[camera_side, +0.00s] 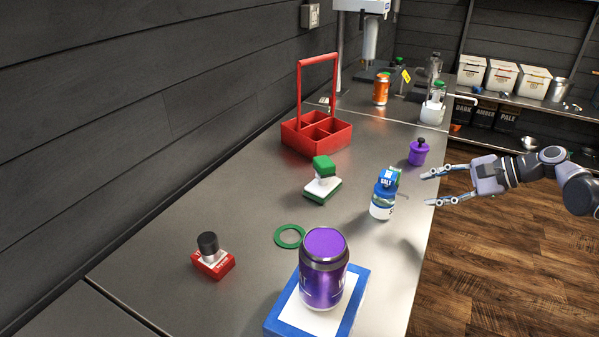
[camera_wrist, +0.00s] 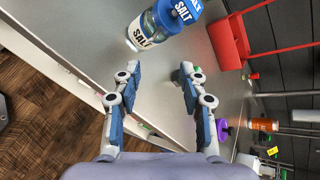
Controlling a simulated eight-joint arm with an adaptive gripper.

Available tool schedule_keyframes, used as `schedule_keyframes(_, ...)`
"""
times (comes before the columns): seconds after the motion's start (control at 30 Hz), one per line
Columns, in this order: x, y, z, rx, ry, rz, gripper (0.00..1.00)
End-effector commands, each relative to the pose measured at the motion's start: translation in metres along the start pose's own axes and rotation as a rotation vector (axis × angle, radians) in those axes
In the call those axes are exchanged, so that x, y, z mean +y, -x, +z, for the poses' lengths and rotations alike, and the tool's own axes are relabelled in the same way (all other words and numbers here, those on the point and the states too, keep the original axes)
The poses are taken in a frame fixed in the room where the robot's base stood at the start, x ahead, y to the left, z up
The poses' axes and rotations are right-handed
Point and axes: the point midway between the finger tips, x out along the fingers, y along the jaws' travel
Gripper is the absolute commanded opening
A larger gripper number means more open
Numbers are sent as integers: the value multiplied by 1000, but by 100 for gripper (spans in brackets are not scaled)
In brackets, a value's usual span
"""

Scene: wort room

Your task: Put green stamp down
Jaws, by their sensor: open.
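The green stamp (camera_side: 322,189) stands upright on the steel counter, near its middle in the side view, with a green grip, a white middle and a green base. My gripper (camera_side: 428,189) is open and empty at the counter's right edge, well apart from the stamp. The blue-capped salt jar (camera_side: 382,195) stands between them. In the wrist view my gripper (camera_wrist: 157,78) has its fingers spread, with the salt jar (camera_wrist: 143,36) ahead. A small green-topped item near the right finger is partly hidden; I cannot tell what it is.
A purple can (camera_side: 324,275) stands on a blue-edged white pad (camera_side: 353,305) in front. A green ring (camera_side: 290,236) and a red stamp (camera_side: 212,262) lie left of it.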

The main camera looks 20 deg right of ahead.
Motion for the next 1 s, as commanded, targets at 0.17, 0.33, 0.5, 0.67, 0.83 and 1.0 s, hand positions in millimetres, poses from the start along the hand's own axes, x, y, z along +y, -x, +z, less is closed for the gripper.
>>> schedule_keyframes(0.17,28,19,29,123,331,116,43)
schedule_keyframes(0.33,56,42,46,220,662,236,43)
schedule_keyframes(0.5,84,69,55,298,1003,365,43)
schedule_keyframes(0.67,107,93,57,353,1311,485,43)
schedule_keyframes(0.83,121,110,55,387,1542,581,43)
schedule_keyframes(1.0,125,117,54,400,1631,621,43)
